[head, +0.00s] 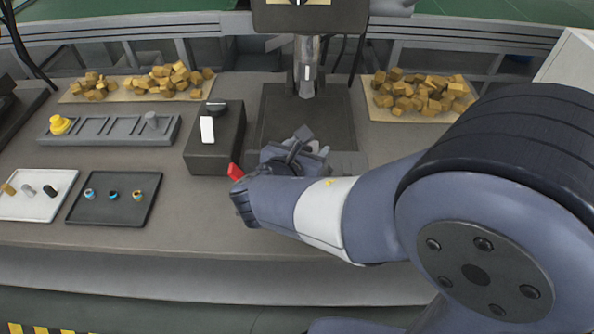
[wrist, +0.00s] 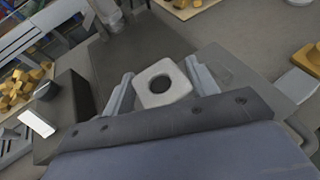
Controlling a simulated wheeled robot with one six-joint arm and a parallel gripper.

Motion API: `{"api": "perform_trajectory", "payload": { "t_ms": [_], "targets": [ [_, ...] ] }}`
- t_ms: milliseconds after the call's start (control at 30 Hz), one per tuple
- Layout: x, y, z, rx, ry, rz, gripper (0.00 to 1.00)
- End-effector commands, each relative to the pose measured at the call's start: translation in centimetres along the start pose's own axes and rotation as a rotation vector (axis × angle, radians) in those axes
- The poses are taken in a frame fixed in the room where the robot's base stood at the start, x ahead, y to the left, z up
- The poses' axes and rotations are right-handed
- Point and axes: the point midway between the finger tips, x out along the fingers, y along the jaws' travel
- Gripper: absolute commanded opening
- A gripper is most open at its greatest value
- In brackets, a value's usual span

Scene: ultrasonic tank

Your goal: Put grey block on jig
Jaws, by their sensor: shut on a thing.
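A pale grey block (wrist: 153,98) with a dark round hole sits between the two fingers of my gripper (wrist: 162,84) in the wrist view. My gripper (head: 298,147) is shut on it. In the head view my wrist hides most of the block. A dark flat plate (head: 272,103), which looks like the jig base, lies beyond my gripper under a metal press horn (head: 306,70). The plate also shows in the wrist view (wrist: 150,50), past the block. The block appears held in front of or above the plate's near part; I cannot tell whether they touch.
A dark box with a white panel (head: 208,130) stands close left of my gripper. Brown blocks lie on mats at the left (head: 178,80) and right (head: 420,95). A grey rack (head: 100,131), white tray (head: 30,205) and dark tray (head: 112,208) are at left. The front bench strip is clear.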

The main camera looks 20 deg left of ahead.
Motion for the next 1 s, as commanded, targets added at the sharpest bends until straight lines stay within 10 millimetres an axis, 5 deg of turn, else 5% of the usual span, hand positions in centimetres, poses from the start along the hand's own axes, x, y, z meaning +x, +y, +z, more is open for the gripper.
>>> {"api": "perform_trajectory", "payload": {
  "t_ms": [433,867,900,1000],
  "targets": [
    [2.1,0.0,-5.0,-0.002,0.000,0.000,0.25],
    [2.4,0.0,-5.7,0.001,-0.002,0.002,0.25],
    [2.3,0.0,-5.6,0.001,-0.001,0.002,0.58],
    [2.3,0.0,-5.5,0.001,-0.001,0.002,0.65]
  ]
}}
